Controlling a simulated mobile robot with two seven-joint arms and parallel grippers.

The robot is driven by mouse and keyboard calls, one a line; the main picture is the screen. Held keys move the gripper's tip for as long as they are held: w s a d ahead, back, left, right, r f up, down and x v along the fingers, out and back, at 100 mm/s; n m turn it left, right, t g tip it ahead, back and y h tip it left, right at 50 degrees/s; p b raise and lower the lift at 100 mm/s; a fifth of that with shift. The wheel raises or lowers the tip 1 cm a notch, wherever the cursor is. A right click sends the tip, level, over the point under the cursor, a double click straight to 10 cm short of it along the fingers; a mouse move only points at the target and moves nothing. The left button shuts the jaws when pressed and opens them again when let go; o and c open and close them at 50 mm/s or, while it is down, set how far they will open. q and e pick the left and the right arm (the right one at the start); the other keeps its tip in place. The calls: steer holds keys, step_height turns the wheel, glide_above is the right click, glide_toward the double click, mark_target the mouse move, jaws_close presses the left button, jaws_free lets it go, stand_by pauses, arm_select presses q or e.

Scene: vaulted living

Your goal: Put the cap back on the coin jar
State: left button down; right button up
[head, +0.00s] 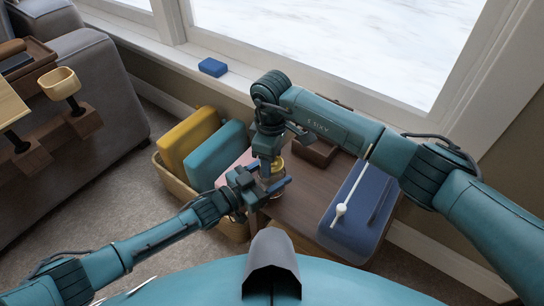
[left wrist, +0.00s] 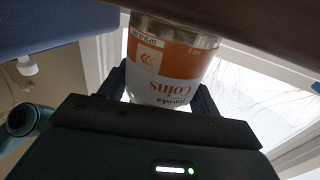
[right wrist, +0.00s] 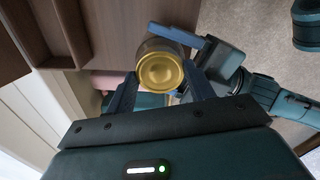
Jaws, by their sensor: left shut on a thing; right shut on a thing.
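The coin jar (left wrist: 172,58) has an orange and white "Coins" label and sits between my left gripper's fingers in the left wrist view. My left gripper (head: 262,181) is shut on the jar's side by the wooden table's near left corner. The gold cap (right wrist: 160,71) is round and lies between my right gripper's fingers in the right wrist view. My right gripper (head: 271,160) is shut on it, pointing down from above the jar. The cap is lined up over the jar. I cannot tell whether it is seated, as the fingers hide part of the rim.
The wooden table (head: 300,208) bears a blue case (head: 350,226) with a white-tipped stick at right and a brown box (head: 314,151) behind. A basket (head: 174,184) with yellow and teal cushions stands left. A blue block (head: 213,67) lies on the windowsill.

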steer(key=shift+a+r+m, duration=0.1)
steer(key=shift+a+m, duration=0.35)
steer(key=shift+m, duration=0.65)
steer(key=shift+d+m, duration=0.35)
steer(key=shift+m, duration=0.15)
steer(key=o, duration=0.9)
steer(key=shift+d, duration=0.1)
steer(key=shift+r, duration=2.15)
steer(key=shift+c, duration=0.2)
